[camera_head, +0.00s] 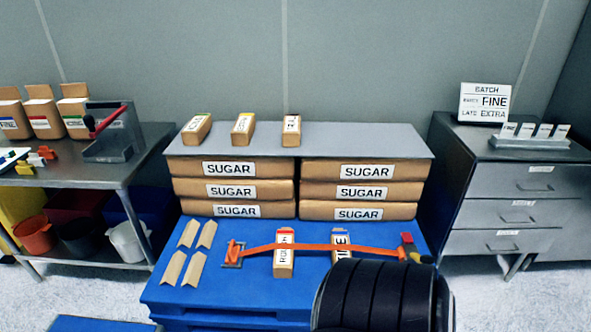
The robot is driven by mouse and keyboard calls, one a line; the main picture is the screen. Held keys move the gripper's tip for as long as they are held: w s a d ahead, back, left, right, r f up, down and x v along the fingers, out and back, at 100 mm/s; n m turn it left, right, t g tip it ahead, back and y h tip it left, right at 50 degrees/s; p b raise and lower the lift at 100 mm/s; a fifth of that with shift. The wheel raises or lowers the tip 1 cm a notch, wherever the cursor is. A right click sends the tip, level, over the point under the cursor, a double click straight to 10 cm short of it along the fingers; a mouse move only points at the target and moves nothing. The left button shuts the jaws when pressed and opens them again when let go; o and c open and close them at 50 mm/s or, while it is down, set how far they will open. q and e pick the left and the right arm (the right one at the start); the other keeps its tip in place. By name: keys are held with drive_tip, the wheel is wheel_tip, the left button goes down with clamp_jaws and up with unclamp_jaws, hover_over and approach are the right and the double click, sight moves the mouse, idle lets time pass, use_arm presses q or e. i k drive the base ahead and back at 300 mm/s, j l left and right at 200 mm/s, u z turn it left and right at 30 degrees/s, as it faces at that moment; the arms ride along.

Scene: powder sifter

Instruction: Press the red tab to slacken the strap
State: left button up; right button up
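An orange strap (320,247) runs across the blue pallet (170,291), over two small brown packets (283,262) with labels. Its left end meets an orange fitting (234,252) on a small grey plate. At its right end is a small red tab (407,238) on a dark buckle, with a yellow piece beside it. The buckle's details are too small to tell. Neither of my grippers shows in the head view. A large black ribbed shape fills the bottom right and hides part of the pallet and the lower part of the right packet (341,241).
Brown sugar sacks (231,190) are stacked in two piles under a grey board (370,140) carrying three small packets. Several tan corner pieces (188,234) lie left of the strap. A metal table (120,168) stands left, a drawer cabinet (530,217) right.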

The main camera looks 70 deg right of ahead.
sight(408, 239)
drive_tip(key=z, duration=3.15)
